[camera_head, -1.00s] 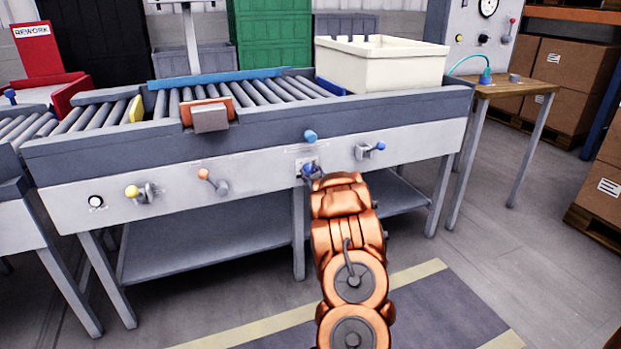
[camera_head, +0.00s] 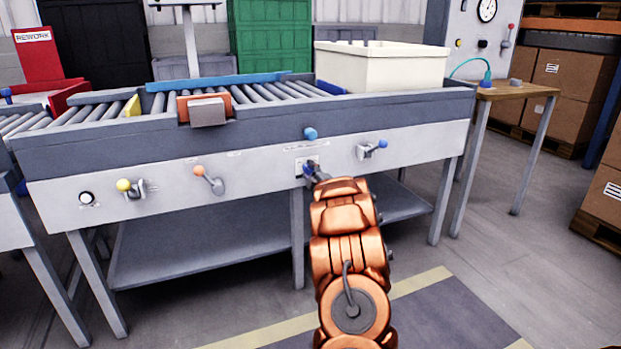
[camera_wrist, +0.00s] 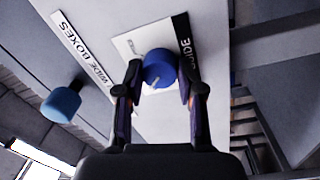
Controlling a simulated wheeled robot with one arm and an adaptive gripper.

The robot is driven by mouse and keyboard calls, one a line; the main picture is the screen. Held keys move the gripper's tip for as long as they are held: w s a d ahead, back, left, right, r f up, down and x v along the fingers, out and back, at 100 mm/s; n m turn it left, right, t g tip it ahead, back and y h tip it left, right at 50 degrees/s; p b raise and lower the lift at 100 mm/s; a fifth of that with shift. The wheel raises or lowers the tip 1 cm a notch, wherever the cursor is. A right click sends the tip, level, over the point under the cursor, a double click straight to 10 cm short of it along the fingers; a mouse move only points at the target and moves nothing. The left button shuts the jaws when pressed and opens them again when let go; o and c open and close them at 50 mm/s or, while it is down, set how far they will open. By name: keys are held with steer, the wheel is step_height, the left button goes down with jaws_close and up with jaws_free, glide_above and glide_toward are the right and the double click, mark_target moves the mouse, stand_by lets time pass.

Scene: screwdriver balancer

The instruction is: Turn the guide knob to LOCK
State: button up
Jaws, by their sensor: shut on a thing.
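The guide knob is a round blue knob (camera_wrist: 160,69) with a pale pointer line, on a white plate (camera_wrist: 135,42) with a black strip reading "GUIDE". In the wrist view the two fingers of my gripper (camera_wrist: 161,85) are closed on the knob, one on each side. In the head view the knob (camera_head: 308,170) shows on the conveyor's white front panel (camera_head: 260,172), with my gripper (camera_head: 315,174) at it, partly hidden by my arm. The LOCK mark cannot be read.
A blue knob (camera_head: 310,133) sits above the guide knob, beside a "WIDE BOXES" label (camera_wrist: 85,62). A cream bin (camera_head: 380,70) stands on the conveyor.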

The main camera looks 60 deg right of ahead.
steer(key=shift+f+n+b, duration=0.1)
steer(key=shift+n+b, duration=0.3)
steer(key=shift+n, duration=0.2)
steer(key=o, duration=1.1)
steer(key=shift+o, duration=0.2)
steer(key=v, duration=1.2)
